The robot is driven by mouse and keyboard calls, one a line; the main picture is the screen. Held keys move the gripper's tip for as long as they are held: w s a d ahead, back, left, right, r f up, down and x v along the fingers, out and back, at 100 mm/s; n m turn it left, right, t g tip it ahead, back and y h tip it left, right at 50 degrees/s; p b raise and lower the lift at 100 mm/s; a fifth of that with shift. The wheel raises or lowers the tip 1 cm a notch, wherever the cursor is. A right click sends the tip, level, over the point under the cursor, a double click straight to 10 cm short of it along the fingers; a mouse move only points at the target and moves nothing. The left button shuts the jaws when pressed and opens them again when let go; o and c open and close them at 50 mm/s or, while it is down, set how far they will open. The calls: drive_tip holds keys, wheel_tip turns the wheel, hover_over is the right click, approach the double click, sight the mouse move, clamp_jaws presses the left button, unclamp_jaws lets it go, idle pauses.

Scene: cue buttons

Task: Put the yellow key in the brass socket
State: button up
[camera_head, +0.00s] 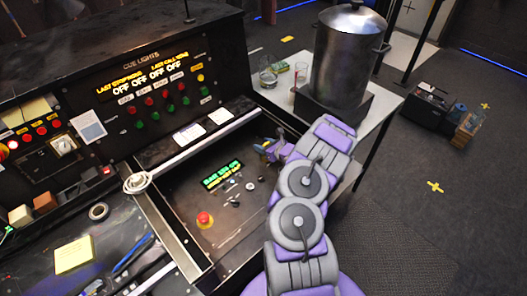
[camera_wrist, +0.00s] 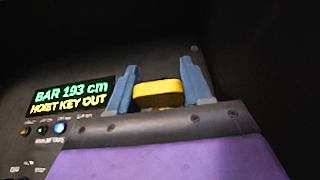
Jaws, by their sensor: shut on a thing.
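The yellow key (camera_wrist: 160,95) shows its rounded yellow head between the two blue-grey fingers of my gripper (camera_wrist: 161,90) in the wrist view. My gripper is shut on it. In the head view my gripper (camera_head: 266,147) is over the far right part of the recessed panel (camera_head: 190,200), small and partly hidden by my arm. The key's shaft is hidden. I cannot make out the brass socket in either view. A green and yellow display (camera_wrist: 70,95) in the wrist view reads "BAR 193 cm" and "HOIST KEY OUT".
A red emergency button (camera_head: 204,219) and small knobs sit on the recessed panel. A pale rail (camera_head: 195,150) runs along its raised edge. A large metal urn (camera_head: 346,55) and glasses stand on the side table. Cue buttons and lit signs fill the console (camera_head: 150,90).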

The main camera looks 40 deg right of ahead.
drive_tip(key=f, duration=0.1)
drive_tip(key=f+b, duration=0.1)
drive_tip(key=f, duration=0.1)
drive_tip(key=shift+w+a+f+b, duration=0.1)
drive_tip(key=shift+w+f+b, duration=0.1)
drive_tip(key=shift+f+b, duration=0.1)
drive_tip(key=shift+r, duration=0.1)
drive_tip(key=o, duration=1.1)
drive_tip(key=shift+o, duration=0.2)
